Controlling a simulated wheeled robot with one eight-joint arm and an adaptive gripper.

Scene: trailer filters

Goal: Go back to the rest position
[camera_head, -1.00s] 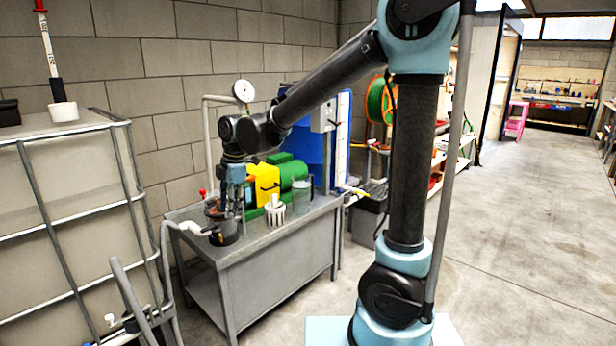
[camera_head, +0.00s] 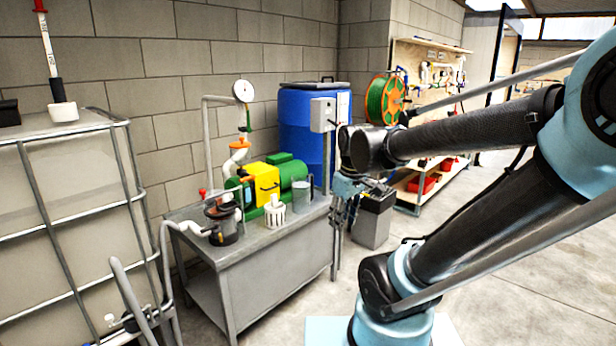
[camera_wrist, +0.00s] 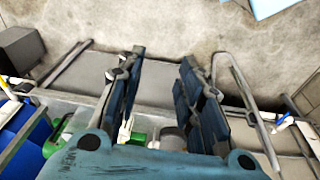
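My gripper (camera_head: 343,208) hangs pointing down past the right end of the metal bench (camera_head: 285,248), in front of the grey bin. In the wrist view its two fingers (camera_wrist: 163,68) are spread apart, with nothing between them but the view of bench and floor below. My arm reaches in from the right side of the head view, its upper part leaning right. On the bench are a dark filter housing (camera_head: 222,224), a white ribbed filter (camera_head: 274,212) and a clear cup (camera_head: 301,197), all apart from my gripper.
A yellow and green pump (camera_head: 264,184) stands at the back of the bench. A blue barrel (camera_head: 296,115) stands behind it, and a grey bin (camera_head: 373,220) right of it. A caged white tank (camera_head: 70,185) fills the left. Open floor lies at the right.

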